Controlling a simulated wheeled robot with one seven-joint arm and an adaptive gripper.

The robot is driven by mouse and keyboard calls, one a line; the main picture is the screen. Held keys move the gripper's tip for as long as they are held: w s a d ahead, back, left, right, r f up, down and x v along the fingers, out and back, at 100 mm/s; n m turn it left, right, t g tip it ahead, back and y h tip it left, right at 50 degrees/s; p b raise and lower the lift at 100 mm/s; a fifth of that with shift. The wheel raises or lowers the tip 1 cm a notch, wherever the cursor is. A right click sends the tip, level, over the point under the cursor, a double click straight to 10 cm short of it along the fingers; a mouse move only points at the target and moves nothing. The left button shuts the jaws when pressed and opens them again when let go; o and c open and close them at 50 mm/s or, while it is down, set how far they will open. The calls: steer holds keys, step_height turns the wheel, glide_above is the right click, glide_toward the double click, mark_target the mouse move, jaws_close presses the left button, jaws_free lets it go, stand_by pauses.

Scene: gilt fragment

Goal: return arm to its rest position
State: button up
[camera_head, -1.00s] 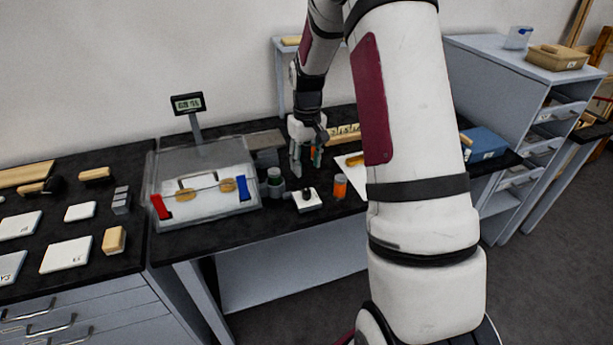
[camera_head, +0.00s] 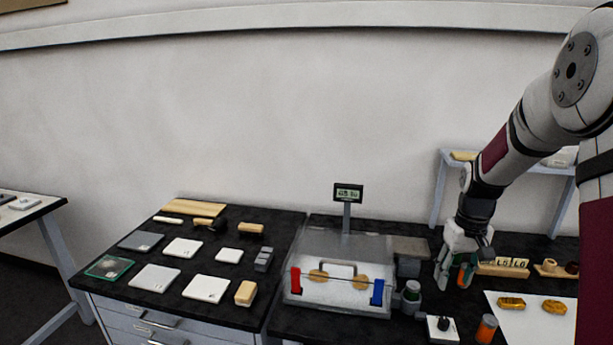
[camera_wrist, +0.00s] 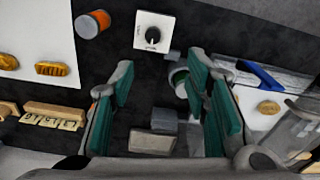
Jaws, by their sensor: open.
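My arm (camera_head: 505,150) comes in from the right in the head view and reaches down over the dark bench. My gripper (camera_head: 455,278) points down above the bench, right of the clear balance case. In the wrist view my gripper (camera_wrist: 160,85) shows its green-padded fingers spread apart with nothing held between them. Beyond and below the fingers lie a white plate with a black knob (camera_wrist: 153,33), a grey block (camera_wrist: 152,143) and a green-topped jar (camera_wrist: 180,82) partly hidden by the right finger.
The clear balance case (camera_head: 340,302) with red and blue ends stands left of my gripper. Gold pieces (camera_head: 511,303) lie on a white sheet. A small shelf (camera_head: 500,163) stands behind.

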steer(key=s+a+r+t, duration=0.1)
steer(key=s+a+r, duration=0.4)
steer(key=r, duration=0.4)
steer(key=s+a+r+t, duration=0.1)
steer(key=s+a+r, duration=0.2)
steer(key=s, duration=0.3)
steer(key=s+a+r+t, duration=0.1)
steer(key=s+a+r, duration=0.2)
steer(key=s+a, duration=0.3)
steer(key=s+a+r+n+t, duration=0.1)
steer(key=s+a+r, duration=0.3)
steer(key=s, duration=0.4)
steer(key=shift+s+a+t, duration=0.25)
steer(key=shift+a+t, duration=0.05)
steer(key=shift+t, duration=0.3)
